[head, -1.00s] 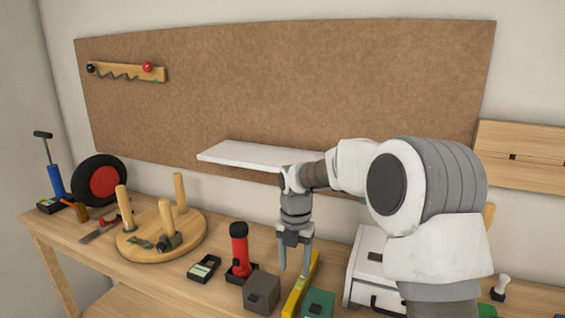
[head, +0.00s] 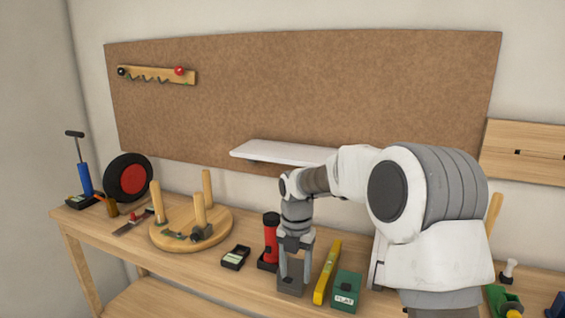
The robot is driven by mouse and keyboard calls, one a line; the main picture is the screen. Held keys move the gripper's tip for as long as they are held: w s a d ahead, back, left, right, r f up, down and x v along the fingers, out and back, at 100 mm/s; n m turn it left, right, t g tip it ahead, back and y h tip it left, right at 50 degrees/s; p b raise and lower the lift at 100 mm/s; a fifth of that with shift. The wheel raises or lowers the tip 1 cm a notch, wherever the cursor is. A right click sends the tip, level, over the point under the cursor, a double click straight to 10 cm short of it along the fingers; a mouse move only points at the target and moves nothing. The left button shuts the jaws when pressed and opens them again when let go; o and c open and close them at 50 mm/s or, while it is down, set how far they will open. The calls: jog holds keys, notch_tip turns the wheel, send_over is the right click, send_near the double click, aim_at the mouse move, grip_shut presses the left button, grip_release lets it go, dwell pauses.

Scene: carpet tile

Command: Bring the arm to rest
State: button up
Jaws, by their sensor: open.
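My gripper (head: 296,270) points straight down over the workbench, at the end of my arm in the right half of the head view. Its two fingers are apart, and they overlap a dark grey box (head: 291,282) in the picture. I cannot tell whether the fingers touch the box or are in front of it. A red torch (head: 271,241) with a black end stands upright just left of the gripper. A yellow level (head: 328,272) lies just right of it.
The workbench (head: 210,258) also holds a green box (head: 346,291), a small black device (head: 236,257) and a round wooden stand (head: 220,232) with upright legs. A white shelf (head: 285,152) is on the wall behind my arm. A wheel (head: 129,178) leans at the left.

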jog(key=s+d+r+m+t+p, duration=0.1)
jog(key=s+d+r+m+p, duration=0.15)
jog(key=s+r+m, duration=0.45)
jog(key=s+d+r+m+t+p, duration=0.15)
jog(key=s+d+r+m, duration=0.25)
jog(key=s+r+m, duration=0.4)
jog(key=s+d+r+m+t+p, duration=0.1)
jog(key=s+d+r+m, duration=0.1)
jog(key=s+m, duration=0.5)
jog(key=s+d+r+m+t+p, duration=0.2)
jog(key=s+r+m, duration=0.1)
jog(key=s+m, duration=0.4)
jog(key=m, duration=0.2)
jog(key=shift+s+r+m, duration=0.2)
jog(key=shift+s+m, duration=0.1)
